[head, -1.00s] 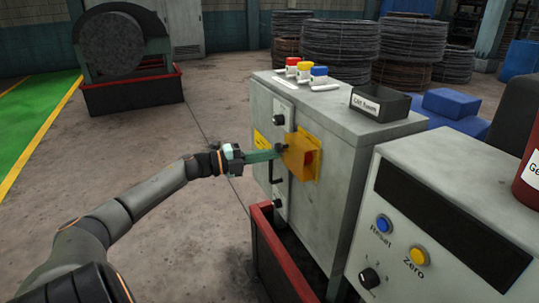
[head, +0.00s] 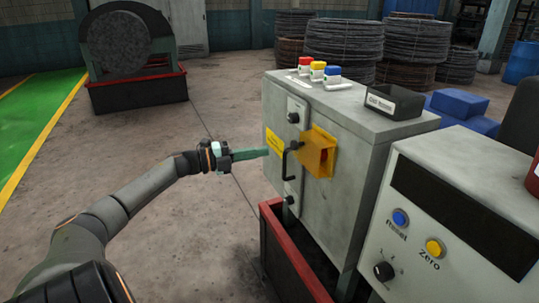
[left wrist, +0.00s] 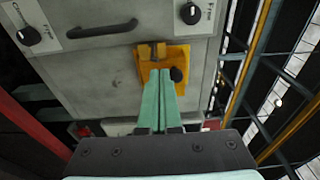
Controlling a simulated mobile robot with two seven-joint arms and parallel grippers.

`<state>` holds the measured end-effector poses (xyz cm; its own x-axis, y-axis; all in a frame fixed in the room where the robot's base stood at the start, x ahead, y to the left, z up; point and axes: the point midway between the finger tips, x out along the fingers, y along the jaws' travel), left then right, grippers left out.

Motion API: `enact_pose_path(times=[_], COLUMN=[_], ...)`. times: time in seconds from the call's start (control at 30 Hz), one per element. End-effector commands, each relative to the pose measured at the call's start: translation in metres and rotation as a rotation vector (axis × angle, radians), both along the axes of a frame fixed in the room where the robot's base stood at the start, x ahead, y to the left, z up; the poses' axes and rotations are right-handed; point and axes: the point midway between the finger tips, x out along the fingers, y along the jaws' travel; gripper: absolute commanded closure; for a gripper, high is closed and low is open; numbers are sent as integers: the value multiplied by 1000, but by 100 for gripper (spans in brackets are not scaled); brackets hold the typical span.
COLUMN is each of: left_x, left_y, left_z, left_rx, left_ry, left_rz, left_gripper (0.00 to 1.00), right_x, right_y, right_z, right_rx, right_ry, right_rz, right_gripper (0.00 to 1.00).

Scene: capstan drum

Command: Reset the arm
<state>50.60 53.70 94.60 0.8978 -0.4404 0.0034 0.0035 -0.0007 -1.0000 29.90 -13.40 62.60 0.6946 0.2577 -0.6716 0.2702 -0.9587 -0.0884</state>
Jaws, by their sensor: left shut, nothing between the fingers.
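My left gripper (head: 267,152) reaches in from the left in the head view, its teal fingers closed together and empty. The tips seem apart from the cabinet, but the exact gap is hard to tell. My right gripper is not in view.
Red, yellow and blue capped items (head: 318,70) and a labelled black bin (head: 394,101) stand on the cabinet. A control box (head: 455,215) with reset and zero buttons is at right. A red-rimmed base (head: 275,235) is below the cabinet. Open floor (head: 190,240) lies left.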

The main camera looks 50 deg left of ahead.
Motion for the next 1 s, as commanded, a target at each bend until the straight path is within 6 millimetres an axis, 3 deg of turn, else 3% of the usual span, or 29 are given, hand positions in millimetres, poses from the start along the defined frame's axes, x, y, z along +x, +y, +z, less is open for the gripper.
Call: enact_pose_path(times=[0.1, 0.3, 0.77, 0.87, 0.97, 1.0], left_x=[-12, -24, -28, -24, -16, -14], left_y=[25, 50, 57, 46, 20, 4], left_z=[-2, -2, -3, -23, -68, -92], left_rx=[0, 1, -4, -45, -139, -192], left_ry=[1, 0, 2, 21, 68, 95], left_rz=[3, 1, -1, 12, 48, 70], left_gripper=[100, 100, 100, 100, 100, 100], right_x=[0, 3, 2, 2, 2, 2], right_y=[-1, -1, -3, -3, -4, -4], right_z=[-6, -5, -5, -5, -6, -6], right_rx=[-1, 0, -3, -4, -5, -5], right_ry=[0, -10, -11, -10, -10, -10], right_rz=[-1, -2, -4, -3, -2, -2], right_gripper=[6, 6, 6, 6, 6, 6])
